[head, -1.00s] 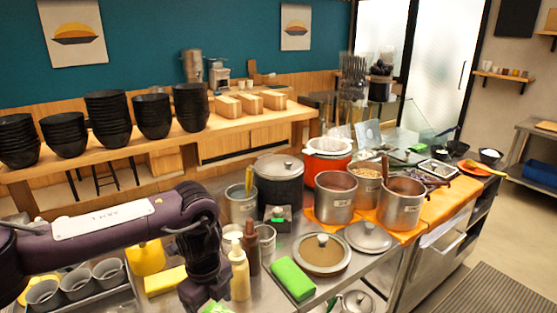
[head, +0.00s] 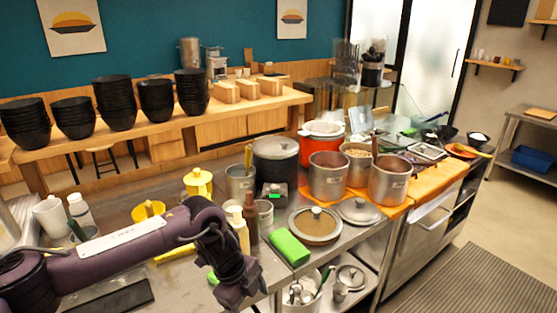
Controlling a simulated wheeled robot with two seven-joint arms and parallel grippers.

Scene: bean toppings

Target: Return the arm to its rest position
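My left gripper (head: 240,285) is at the lower middle of the head view, at the end of the purple arm that comes in from the left. It hangs in front of the steel counter's front edge, left of the green block (head: 289,247). Its fingers are dark and seen from behind, so their opening cannot be made out. No held thing shows in it. My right arm and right gripper are not in view.
Close to the arm stand a cream bottle (head: 240,229), a brown bottle (head: 251,218) and a yellow pot (head: 198,184). Lidded pan (head: 315,226), steel pots (head: 328,176) and a loose lid (head: 359,211) stand to the right.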

